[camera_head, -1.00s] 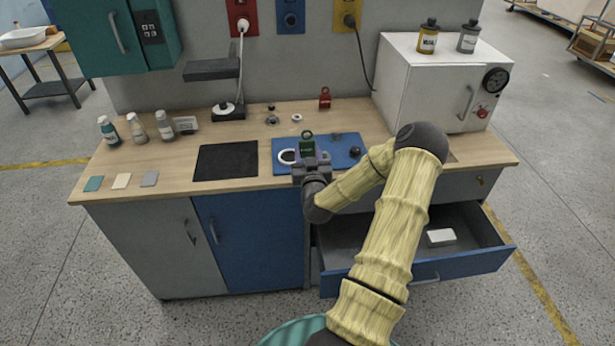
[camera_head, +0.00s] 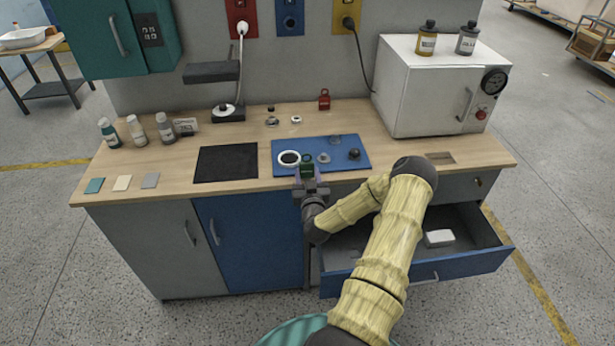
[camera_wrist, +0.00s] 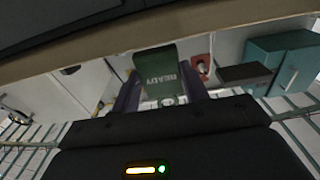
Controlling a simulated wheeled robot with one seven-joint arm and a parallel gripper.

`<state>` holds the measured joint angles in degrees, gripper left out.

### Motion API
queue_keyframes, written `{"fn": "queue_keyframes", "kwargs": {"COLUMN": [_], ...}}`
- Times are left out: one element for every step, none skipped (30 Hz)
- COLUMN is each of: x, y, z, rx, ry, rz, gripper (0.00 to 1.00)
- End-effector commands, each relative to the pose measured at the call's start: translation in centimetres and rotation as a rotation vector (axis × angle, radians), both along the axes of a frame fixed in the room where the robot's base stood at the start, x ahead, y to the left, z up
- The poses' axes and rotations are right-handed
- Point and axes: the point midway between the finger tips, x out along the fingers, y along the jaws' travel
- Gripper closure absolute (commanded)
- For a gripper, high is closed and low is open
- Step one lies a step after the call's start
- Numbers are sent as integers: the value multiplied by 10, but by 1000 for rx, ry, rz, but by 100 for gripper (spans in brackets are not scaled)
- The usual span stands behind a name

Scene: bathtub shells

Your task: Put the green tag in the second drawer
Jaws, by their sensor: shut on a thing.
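The green tag (camera_head: 307,164) is held by my gripper (camera_head: 307,176) in front of the blue mat's lower edge, near the counter front. In the wrist view the green tag (camera_wrist: 160,74) shows pale lettering and sits between the fingertips (camera_wrist: 160,95). The second drawer (camera_head: 455,269), with a blue front, stands pulled open below the counter on the right. A white block (camera_head: 439,238) lies inside it. My arm hides part of the drawer's left side. The drawer above it (camera_head: 455,187), grey with a keyhole, is shut.
The blue mat (camera_head: 335,165) holds a white ring and several small dark parts. A red tag (camera_head: 324,99) stands at the counter's back. A white oven-like box (camera_head: 425,90) stands at the right. Drawer floor around the white block is bare.

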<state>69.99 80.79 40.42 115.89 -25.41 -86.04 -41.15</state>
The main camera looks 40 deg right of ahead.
Motion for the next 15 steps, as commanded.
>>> {"fn": "queue_keyframes", "kwargs": {"x": [0,0,0,0,0,0,0,0,0,0,0,0,0,0,0], "y": [0,0,0,0,0,0,0,0,0,0,0,0,0,0,0], "z": [-4,-6,-7,-8,-8,-8,-7,-7,-7,-7,-8,-9,-10,-11,-10], "rx": [1,0,-1,-1,-1,-1,-1,-1,-1,-1,-1,-1,-1,-1,-1], "ry": [0,0,0,0,0,0,0,0,0,0,0,0,0,0,0], "rz": [-2,-2,-1,-1,-1,0,0,0,0,0,0,0,0,0,0], "gripper": [78,78,78,78,78,78,78,78,78,78,78,78,78,78,48]}}
